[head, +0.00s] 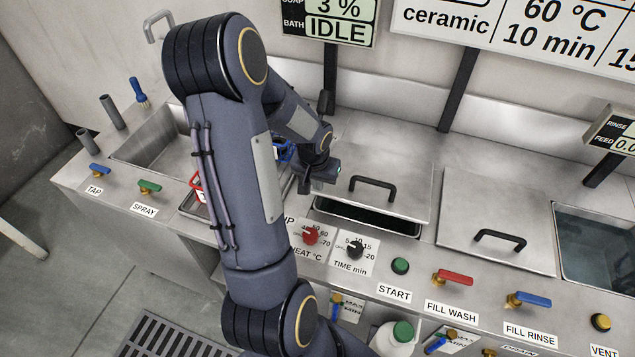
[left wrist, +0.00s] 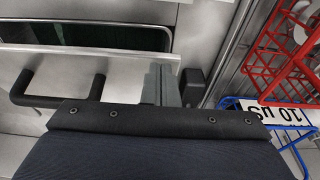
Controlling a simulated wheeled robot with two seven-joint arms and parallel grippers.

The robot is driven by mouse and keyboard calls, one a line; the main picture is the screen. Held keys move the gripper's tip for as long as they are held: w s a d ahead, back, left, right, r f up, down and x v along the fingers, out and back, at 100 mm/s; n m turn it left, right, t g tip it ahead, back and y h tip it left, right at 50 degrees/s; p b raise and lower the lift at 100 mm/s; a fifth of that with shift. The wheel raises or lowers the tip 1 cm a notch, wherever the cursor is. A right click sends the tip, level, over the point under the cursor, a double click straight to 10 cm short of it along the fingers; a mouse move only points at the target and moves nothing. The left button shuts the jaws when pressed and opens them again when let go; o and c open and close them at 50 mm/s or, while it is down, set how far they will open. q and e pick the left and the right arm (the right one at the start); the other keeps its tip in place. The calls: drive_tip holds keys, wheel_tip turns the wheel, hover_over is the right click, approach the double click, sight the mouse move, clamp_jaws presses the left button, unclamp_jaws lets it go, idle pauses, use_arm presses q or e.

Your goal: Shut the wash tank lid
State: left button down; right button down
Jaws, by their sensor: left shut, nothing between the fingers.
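The wash tank lid (head: 405,172) is a flat steel plate with a black bar handle (head: 373,183). A dark strip of the tank opening (head: 365,214) shows along its front edge, so the lid is partly open. I cannot tell whether it is tilted up or slid back. My left gripper (head: 308,184) is at the lid's left side, left of the handle, shut and empty. In the left wrist view the handle (left wrist: 58,88) is left of the fingers (left wrist: 166,84), apart from them, and the dark opening (left wrist: 85,36) shows beyond. My right gripper is not in view.
A second steel lid (head: 490,210) with a handle lies to the right, beside an open water-filled tank (head: 595,245). Knobs, a green start button (head: 400,266) and taps line the front. Red (left wrist: 290,55) and blue (left wrist: 275,112) racks are beside the gripper. A sink (head: 150,140) is at left.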

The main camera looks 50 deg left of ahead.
use_arm(q)
drive_tip(key=shift+f, duration=0.35)
drive_tip(key=shift+s+f, duration=0.1)
